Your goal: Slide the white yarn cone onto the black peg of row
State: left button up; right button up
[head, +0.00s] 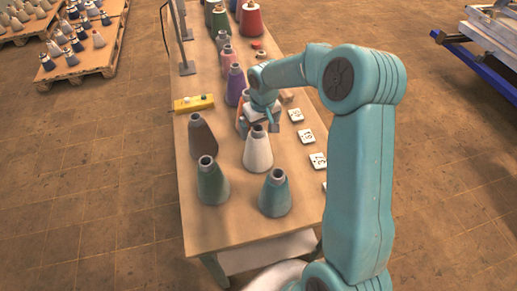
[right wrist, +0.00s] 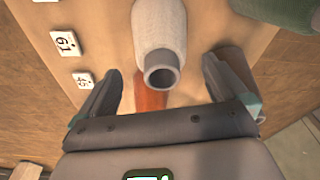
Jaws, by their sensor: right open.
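The white yarn cone (head: 258,153) stands upright on the table, with a grey tube at its top. It also shows in the right wrist view (right wrist: 160,27). My right gripper (head: 264,124) is at the cone's far side in the head view, close to its top. In the right wrist view the right gripper (right wrist: 163,85) is open, its fingers apart and the white cone's tube end between and just ahead of them. I cannot tell whether they touch. I cannot make out a black peg. My left gripper is not in view.
A brown cone (head: 203,142), a green cone (head: 212,182) and a teal cone (head: 275,194) stand near the white one. A purple cone (head: 235,86) and others stand behind. Number cards (head: 306,136) line the right side. A yellow box (head: 193,103) lies at the left edge.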

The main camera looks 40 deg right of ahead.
jog(key=f, duration=0.3)
jog(key=shift+w+f+p, duration=0.3)
jog(key=shift+w+p, duration=0.05)
jog(key=shift+w, duration=0.2)
jog(key=c, duration=1.1)
jog(key=shift+s, duration=0.15)
jog(key=c, duration=0.7)
jog(key=shift+r, duration=0.15)
